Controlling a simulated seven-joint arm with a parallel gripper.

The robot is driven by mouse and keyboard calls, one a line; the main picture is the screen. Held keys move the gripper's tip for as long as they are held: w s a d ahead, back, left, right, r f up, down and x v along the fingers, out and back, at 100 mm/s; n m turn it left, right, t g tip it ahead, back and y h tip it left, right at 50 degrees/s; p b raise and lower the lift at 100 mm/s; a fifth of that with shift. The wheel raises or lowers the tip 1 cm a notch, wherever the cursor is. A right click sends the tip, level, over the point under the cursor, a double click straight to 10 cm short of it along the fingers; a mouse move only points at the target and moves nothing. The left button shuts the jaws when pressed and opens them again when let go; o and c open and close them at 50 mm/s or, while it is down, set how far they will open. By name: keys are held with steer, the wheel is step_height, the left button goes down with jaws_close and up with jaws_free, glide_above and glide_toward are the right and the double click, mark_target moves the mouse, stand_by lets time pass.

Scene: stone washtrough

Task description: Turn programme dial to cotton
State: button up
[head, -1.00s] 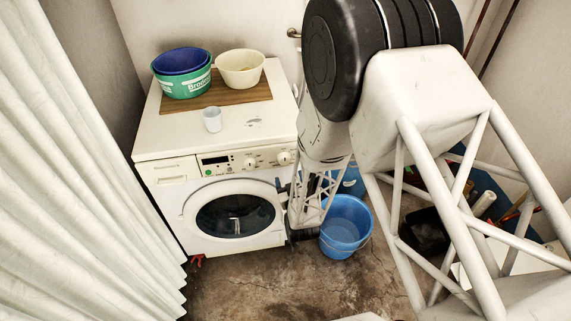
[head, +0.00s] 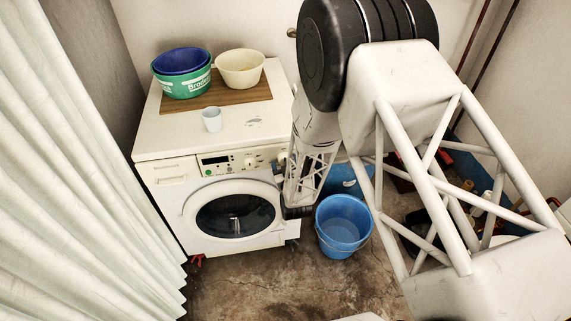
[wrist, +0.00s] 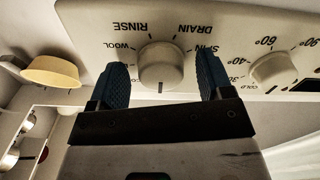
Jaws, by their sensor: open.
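The programme dial (wrist: 160,65) is a round cream knob on the washing machine's panel, seen upside down in the wrist view. WOOL, RINSE, DRAIN and SPIN are legible around it; no cotton label shows, and my gripper hides part of the panel. A dark mark lies at the knob's lower edge in the picture. My gripper (wrist: 161,88) is open, with one blue finger on each side of the dial and gaps visible. In the head view, the washing machine (head: 165,218) stands against the wall and my arm covers the panel's right end.
A second knob (wrist: 274,69) with temperature marks sits to the right in the wrist view. On the machine top are a white cup (head: 212,120), a green tub (head: 185,88) and a cream bowl (head: 240,68). A blue bucket (head: 343,225) stands on the floor beside my arm.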

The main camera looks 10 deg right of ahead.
steer(key=c, duration=0.9)
steer(key=shift+m, duration=0.4)
steer(key=m, duration=0.3)
steer(key=shift+a+m, duration=0.15)
steer(key=shift+m, duration=1.85)
steer(key=o, duration=0.9)
